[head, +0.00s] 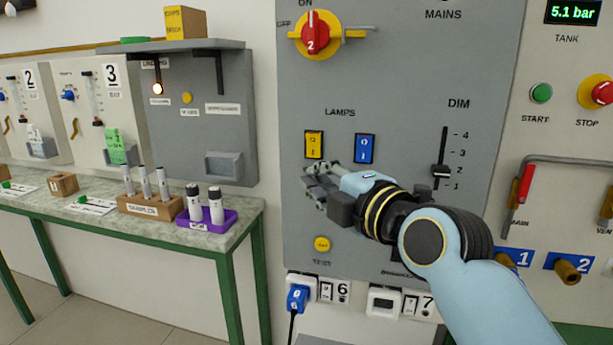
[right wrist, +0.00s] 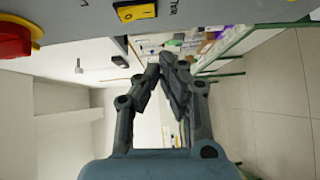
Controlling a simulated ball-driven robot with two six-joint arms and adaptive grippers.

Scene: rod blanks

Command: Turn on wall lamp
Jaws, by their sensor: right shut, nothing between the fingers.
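Two rocker switches sit under the word LAMPS on the grey wall panel (head: 400,60) in the head view: a yellow one (head: 314,144) on the left and a blue one (head: 364,149) on the right. My right gripper (head: 312,186) is just below the yellow switch, its fingers pointing left. It is shut and empty; whether it touches the panel I cannot tell. In the right wrist view its fingertips (right wrist: 168,65) are together, and a yellow switch (right wrist: 136,11) shows at the top edge. My left gripper is not in view.
A red and yellow MAINS knob (head: 311,38) is above the switches, and a DIM slider (head: 441,171) is to their right. A yellow button (head: 322,244) is below the gripper. A bench with a purple rack (head: 207,220) of tubes stands left.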

